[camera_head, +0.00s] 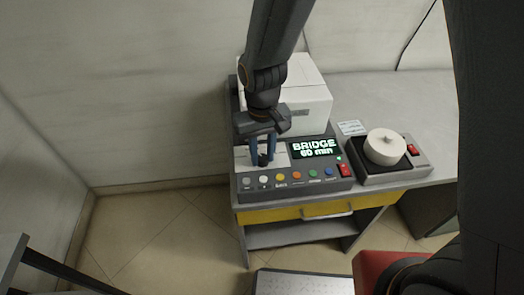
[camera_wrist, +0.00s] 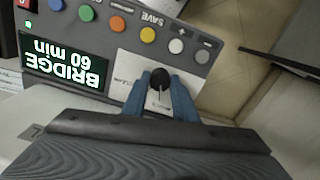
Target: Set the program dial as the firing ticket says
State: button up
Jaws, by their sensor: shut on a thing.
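The program dial is a small black knob (camera_wrist: 160,78) on a white plate of the furnace's control panel (camera_head: 296,183). My gripper (camera_head: 262,160) points down over the plate in the head view and mostly hides the knob there. In the wrist view its blue fingers (camera_wrist: 160,90) are shut on the knob, one on each side. The plate's printed labels are too small to read.
A row of coloured buttons (camera_head: 296,177) runs along the panel's front, with a red switch (camera_head: 345,170) at right. The white furnace body (camera_head: 312,95) stands behind. A hotplate-like unit (camera_head: 415,160) with a white round lidded piece (camera_head: 385,147) is at right. A yellow drawer (camera_head: 275,216) is below.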

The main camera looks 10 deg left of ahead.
aim_at(262, 157)
jog(key=shift+r+m, duration=0.1)
jog(key=shift+m, duration=0.4)
jog(key=o, duration=1)
jog(key=shift+o, duration=0.2)
jog(key=shift+r+b, duration=0.5)
jog(key=shift+r, duration=3.4)
